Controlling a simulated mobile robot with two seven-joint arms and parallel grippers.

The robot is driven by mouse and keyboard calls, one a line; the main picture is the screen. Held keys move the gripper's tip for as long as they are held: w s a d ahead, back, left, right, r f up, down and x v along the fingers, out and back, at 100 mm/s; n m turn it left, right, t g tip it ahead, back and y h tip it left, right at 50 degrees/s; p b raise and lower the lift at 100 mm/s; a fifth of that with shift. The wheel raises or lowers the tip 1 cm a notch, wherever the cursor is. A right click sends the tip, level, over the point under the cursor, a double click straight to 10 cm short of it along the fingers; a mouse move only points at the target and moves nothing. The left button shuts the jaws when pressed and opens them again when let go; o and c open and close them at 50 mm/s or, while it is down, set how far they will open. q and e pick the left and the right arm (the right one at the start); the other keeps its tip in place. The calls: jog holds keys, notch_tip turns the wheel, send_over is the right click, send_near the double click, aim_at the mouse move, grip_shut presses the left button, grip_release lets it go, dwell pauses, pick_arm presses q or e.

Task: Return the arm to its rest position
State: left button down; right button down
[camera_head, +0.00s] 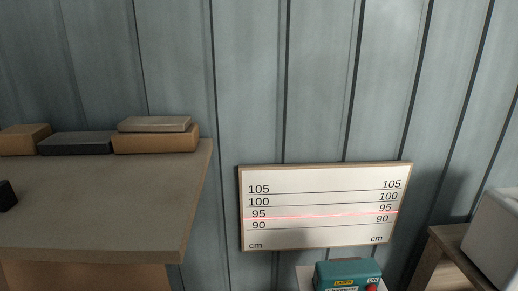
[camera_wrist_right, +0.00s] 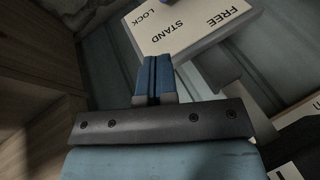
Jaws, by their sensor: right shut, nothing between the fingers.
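My right gripper (camera_wrist_right: 154,78) shows in the right wrist view. Its two blue fingers are together, with nothing between them. A pale board (camera_wrist_right: 190,30) lettered FREE, STAND and LOCK is beyond the fingertips. I cannot tell from this view whether they touch it. Neither of my grippers shows in the head view, and my left gripper is not in any view.
In the head view, a table (camera_head: 100,200) at left bears boxes (camera_head: 155,142). A scale board (camera_head: 325,207) with a red line just below 95 stands centre right. A teal laser device (camera_head: 347,273) is below it; a wooden stand (camera_head: 452,250) is at right.

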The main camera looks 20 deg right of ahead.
jog(key=s+a+r+n+t+y+p, duration=0.1)
jog(key=s+a+r+n+p, duration=0.2)
jog(key=a, duration=0.6)
jog(key=s+a+r+n+t+p, duration=0.2)
jog(key=s+a+r, duration=0.25)
jog(key=a, duration=0.35)
jog(key=s+a+r+n+t+p, duration=0.1)
jog(key=s+a+r, duration=0.1)
jog(key=r, duration=0.4)
jog(key=s+a+r+n+t+p, duration=0.2)
jog(key=a+r, duration=0.3)
jog(key=r, duration=0.2)
jog(key=shift+a+r+h+p, duration=0.15)
jog(key=shift+r+h+p, duration=0.15)
